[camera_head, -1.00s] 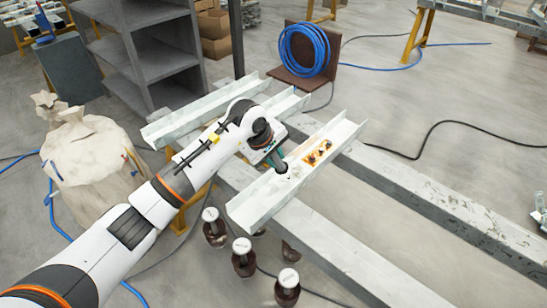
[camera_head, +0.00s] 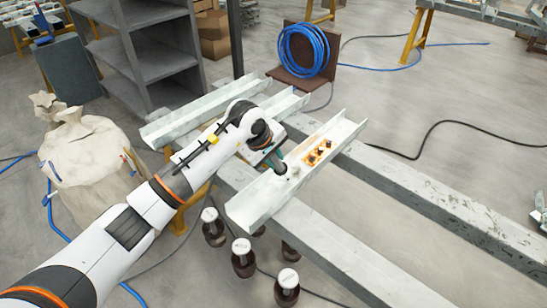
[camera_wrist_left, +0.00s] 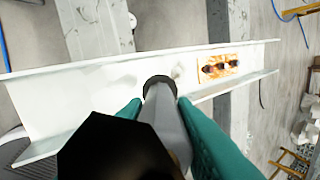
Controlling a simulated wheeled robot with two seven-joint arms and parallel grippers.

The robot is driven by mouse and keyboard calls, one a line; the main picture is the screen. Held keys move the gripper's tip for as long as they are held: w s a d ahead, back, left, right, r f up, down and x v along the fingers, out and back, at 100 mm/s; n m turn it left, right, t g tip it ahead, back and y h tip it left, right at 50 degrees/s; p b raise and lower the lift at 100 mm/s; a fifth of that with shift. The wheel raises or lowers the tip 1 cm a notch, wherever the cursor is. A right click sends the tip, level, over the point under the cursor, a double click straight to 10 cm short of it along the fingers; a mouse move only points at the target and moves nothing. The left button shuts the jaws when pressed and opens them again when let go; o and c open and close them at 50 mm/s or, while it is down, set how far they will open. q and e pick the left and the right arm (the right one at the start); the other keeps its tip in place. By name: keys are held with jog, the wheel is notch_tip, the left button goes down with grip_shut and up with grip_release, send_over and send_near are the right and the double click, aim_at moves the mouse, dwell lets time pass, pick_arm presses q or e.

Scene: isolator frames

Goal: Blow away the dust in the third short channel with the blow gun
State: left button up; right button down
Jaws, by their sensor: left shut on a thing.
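The nearest short channel (camera_head: 262,197), a pale U-shaped profile, lies across two long grey beams. An orange-brown patch with dark spots (camera_head: 318,153) lies on its floor, right of my gripper; it also shows in the left wrist view (camera_wrist_left: 219,66). My left gripper (camera_head: 277,161), with green fingers, is shut on the blow gun (camera_wrist_left: 168,122). The gun's round dark end points at the channel floor, left of the patch. The head view hides most of the gun behind the arm. My right gripper is not in view.
Two more short channels (camera_head: 190,119) (camera_head: 283,104) lie behind my arm. Several dark bottles with white caps (camera_head: 287,289) stand on the floor in front. A coiled blue hose (camera_head: 304,50) hangs on a brown stand behind. A beige sack (camera_head: 85,160) stands at left.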

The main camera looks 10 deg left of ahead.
pick_arm(q)
jog(key=shift+f, duration=0.25)
jog(key=shift+w+d+b, duration=0.15)
jog(key=shift+b, duration=0.25)
jog(key=shift+w+d+b, duration=0.3)
jog(key=shift+w+b, duration=0.1)
jog(key=shift+w+d+b, duration=0.3)
jog(key=shift+w+b, duration=0.05)
jog(key=shift+w, duration=0.05)
jog(key=shift+w+d+b, duration=0.45)
jog(key=shift+w+b, duration=0.1)
jog(key=shift+w, duration=0.1)
dwell(0.3)
jog(key=shift+r+p, duration=0.5)
jog(key=shift+r, duration=0.45)
notch_tip(320, 180, up, 7)
jog(key=p, duration=0.3)
jog(key=shift+r, duration=0.15)
